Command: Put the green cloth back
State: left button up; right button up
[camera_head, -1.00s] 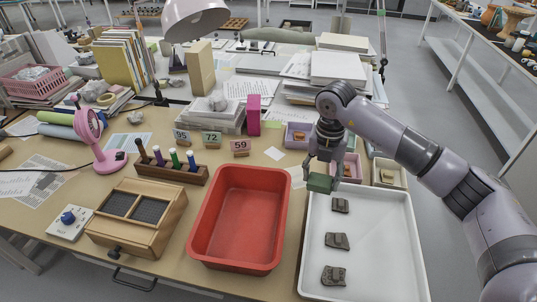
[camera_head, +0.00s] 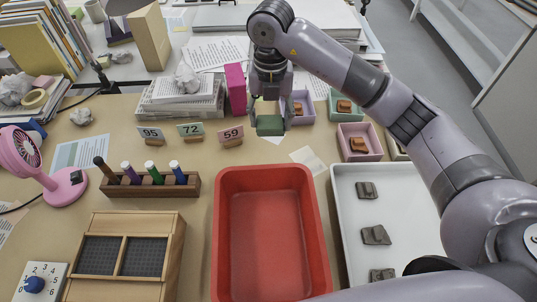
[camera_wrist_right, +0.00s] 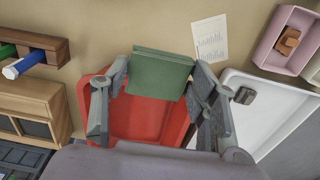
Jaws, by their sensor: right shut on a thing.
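The green cloth (camera_head: 269,125) looks like a small flat folded block. My right gripper (camera_head: 268,118) is shut on it and holds it above the table, beyond the red tub's far edge and to the right of the number card 59 (camera_head: 231,137). In the right wrist view the cloth (camera_wrist_right: 160,74) sits between the two fingertips, with the red tub behind and below it. Its height above the table is hard to tell. My left gripper is not in view.
The red tub (camera_head: 268,169) is empty. The white tray (camera_head: 345,205) to its right bears several dark sherds. Small coloured trays (camera_head: 372,131) with brown pieces stand at the right rear. A pen rack (camera_head: 150,187) and a magenta block (camera_head: 236,89) are nearby.

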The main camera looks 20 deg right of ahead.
notch_tip(320, 180, down, 5)
send_over(270, 164)
notch_tip(270, 164, down, 5)
jog(key=shift+p, duration=0.35)
jog(key=shift+f, duration=0.55)
notch_tip(270, 164, down, 3)
jog(key=shift+f, duration=0.5)
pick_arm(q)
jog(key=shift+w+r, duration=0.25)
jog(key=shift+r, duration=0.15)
